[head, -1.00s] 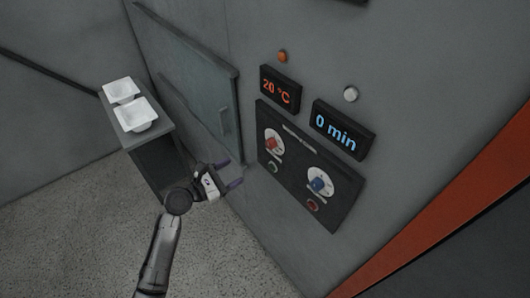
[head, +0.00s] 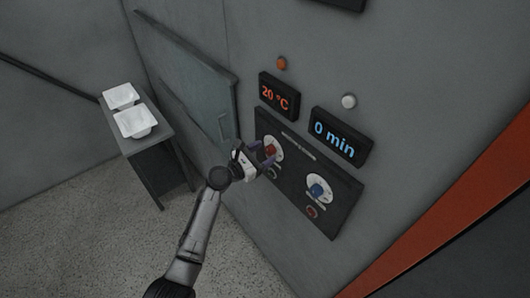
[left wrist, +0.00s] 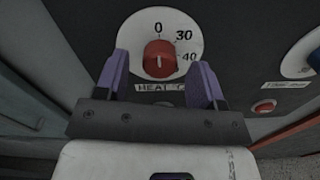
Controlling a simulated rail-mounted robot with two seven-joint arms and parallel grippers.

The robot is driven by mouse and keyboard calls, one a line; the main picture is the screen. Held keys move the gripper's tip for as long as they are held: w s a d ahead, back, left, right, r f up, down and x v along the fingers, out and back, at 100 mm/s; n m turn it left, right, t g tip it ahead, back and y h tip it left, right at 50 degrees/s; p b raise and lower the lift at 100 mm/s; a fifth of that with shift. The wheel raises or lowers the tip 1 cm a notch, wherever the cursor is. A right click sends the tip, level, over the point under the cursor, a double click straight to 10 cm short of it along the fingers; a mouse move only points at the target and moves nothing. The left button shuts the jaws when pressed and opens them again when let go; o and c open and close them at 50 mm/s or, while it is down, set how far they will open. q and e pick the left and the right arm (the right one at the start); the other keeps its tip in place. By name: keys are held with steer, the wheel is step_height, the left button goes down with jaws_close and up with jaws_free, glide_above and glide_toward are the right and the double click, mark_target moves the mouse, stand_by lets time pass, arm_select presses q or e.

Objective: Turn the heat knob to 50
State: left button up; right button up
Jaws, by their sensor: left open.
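The red heat knob (head: 271,151) sits on a white dial on the dark control panel (head: 333,221). In the left wrist view the knob (left wrist: 159,59) shows between my fingers, with its white mark upright toward 0. The dial (left wrist: 160,22) shows 0, 30 and 40; the rest is hidden or out of view. The temperature display (head: 276,96) reads 20 °C. My left gripper (head: 266,159) is open, its purple fingers on either side of the knob in the wrist view. I cannot tell whether they touch it. My right gripper is not in view.
A blue knob (head: 317,191) is on the right of the panel, below a display (head: 338,136) reading 0 min. A glass door (head: 190,75) is to the left. Two white shells stand on a side table (head: 150,150).

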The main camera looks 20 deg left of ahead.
arm_select(q)
steer(key=shift+w+d, duration=0.25)
steer(key=shift+w, duration=0.1)
steer(key=shift+c, duration=0.2)
steer(key=c, duration=0.9)
